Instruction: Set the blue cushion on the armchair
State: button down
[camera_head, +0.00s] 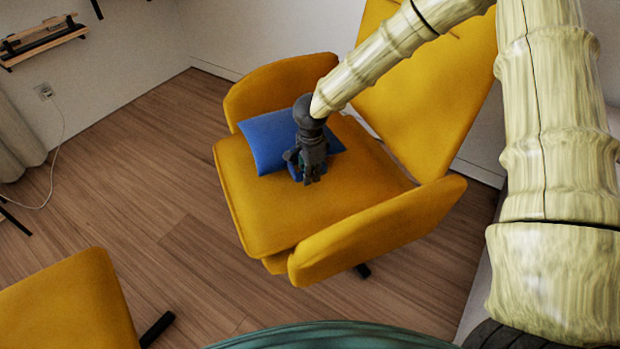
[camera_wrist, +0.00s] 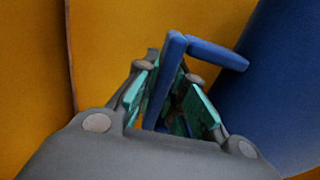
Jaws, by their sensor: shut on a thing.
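The yellow armchair (camera_head: 262,214) stands in the middle of the head view, with its seat facing up. The blue cushion (camera_head: 266,140) lies over the seat, close to the far-left armrest; I cannot tell if its full weight rests there. My gripper (camera_head: 307,176) is at the cushion's near edge, pointing down. In the wrist view, my gripper (camera_wrist: 172,100) is shut on a blue strap-like handle (camera_wrist: 166,75) of the cushion. The cushion body (camera_wrist: 268,100) shows to the right, with yellow upholstery behind and left. My gripper hides part of the cushion in the head view.
A yellow footstool-like seat (camera_head: 68,308) stands at the lower left. The armchair's near armrest (camera_head: 380,230) and backrest (camera_head: 430,85) rise around the seat. The wooden floor (camera_head: 130,190) is clear left of the chair. A white cable (camera_head: 62,130) hangs by the wall.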

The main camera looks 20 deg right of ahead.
jog(key=shift+f, duration=0.5)
jog(key=shift+r, duration=0.1)
jog(key=c, duration=1.5)
grip_release()
notch_tip(320, 180, up, 12)
jog(key=p, duration=0.3)
jog(key=shift+s, duration=0.15)
